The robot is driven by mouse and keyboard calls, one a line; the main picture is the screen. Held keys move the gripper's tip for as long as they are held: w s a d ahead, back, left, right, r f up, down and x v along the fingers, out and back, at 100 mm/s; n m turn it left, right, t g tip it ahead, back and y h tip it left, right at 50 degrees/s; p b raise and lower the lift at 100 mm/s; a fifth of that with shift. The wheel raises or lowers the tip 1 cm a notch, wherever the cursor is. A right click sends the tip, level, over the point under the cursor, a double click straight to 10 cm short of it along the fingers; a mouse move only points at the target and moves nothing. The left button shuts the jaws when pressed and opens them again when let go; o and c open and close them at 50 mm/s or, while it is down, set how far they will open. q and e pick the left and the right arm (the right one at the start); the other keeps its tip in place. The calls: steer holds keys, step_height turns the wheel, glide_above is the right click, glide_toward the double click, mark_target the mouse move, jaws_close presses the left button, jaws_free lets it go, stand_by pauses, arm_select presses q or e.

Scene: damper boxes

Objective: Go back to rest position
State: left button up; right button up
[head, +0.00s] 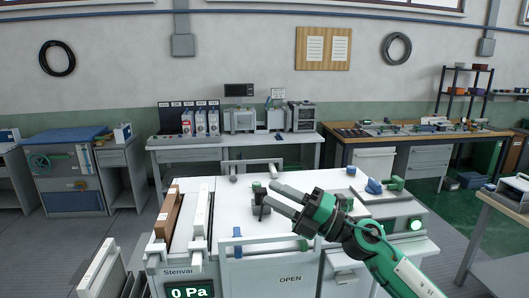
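My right gripper (279,199) reaches in from the lower right, above the white test bench (240,215). Its two grey fingers point left and look spread apart, with nothing seen between them. A small dark green and black clamp (258,189) shows on the bench close by the fingertips; whether they touch it I cannot tell. My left gripper is not in view.
The bench has a brown block (167,212) and a white bar (201,212) on its left, a pressure display (188,292) reading 0 Pa, and blue and green handles (374,186) at right. Workbenches (420,137) line the back wall. Grey floor lies left.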

steer(key=s+d+f+m+t+h, duration=0.3)
steer(key=d+f+m+t+h, duration=0.35)
steer(key=f+m+h, duration=0.65)
steer(key=s+d+f+m+t+h, duration=0.3)
steer(key=d+f+m+h, duration=0.55)
steer(key=m, duration=0.75)
steer(key=s+d+f+m+g+y, duration=0.1)
steer(key=s+d+f+m+g, duration=0.1)
steer(key=s+f+g, duration=0.75)
steer(key=s+d+f+m+g, duration=0.2)
steer(key=s+d+f+g, duration=0.15)
steer(key=s+f, duration=1.1)
steer(key=s+f+g+b, duration=0.1)
steer(key=s+f+b, duration=0.1)
steer(key=f, duration=1.3)
steer(key=s+f+g+b, duration=0.1)
steer(key=s+f+b, duration=0.15)
steer(key=f, duration=1.35)
steer(key=s+d+f+b, duration=0.1)
steer(key=s+f+b, duration=0.1)
steer(key=s+f, duration=0.7)
steer(key=s+d+f+g+b, duration=0.1)
steer(key=s+f+b, duration=0.2)
steer(key=s+f, duration=0.7)
step_height(320, 180, down, 6)
steer(key=shift+s+d+f, duration=0.2)
steer(key=shift+d+f, duration=0.05)
steer(key=shift+d, duration=0.1)
